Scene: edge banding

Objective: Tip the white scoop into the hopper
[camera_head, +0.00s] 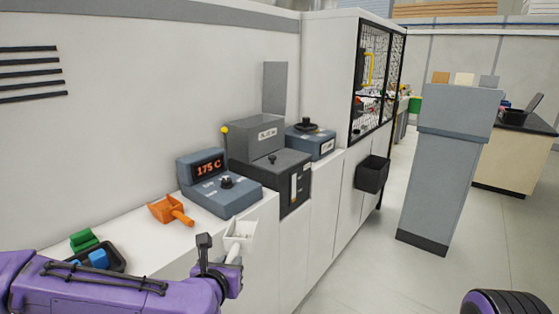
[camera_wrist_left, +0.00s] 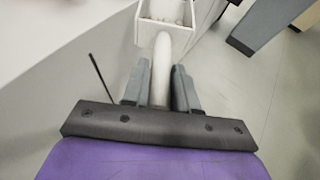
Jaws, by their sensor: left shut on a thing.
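The white scoop (camera_head: 239,233) is in front of the counter's front edge in the head view. It also shows in the wrist view (camera_wrist_left: 165,32), its box-shaped cup at the top and its handle running down between the fingers. Small pale bits seem to lie in the cup. My left gripper (camera_head: 220,270) is shut on the handle, also in the wrist view (camera_wrist_left: 160,88). A grey machine (camera_head: 268,145) with a box-like top stands on the counter beyond the scoop; I cannot tell whether its top is the hopper. My right gripper is not in view.
A blue-grey box with a 175 C display (camera_head: 208,166) and an orange scoop (camera_head: 168,209) are on the counter. A black tray (camera_head: 116,258) holds a blue scoop, with a green one (camera_head: 84,240) beside it. A black bin (camera_head: 372,174) hangs further right.

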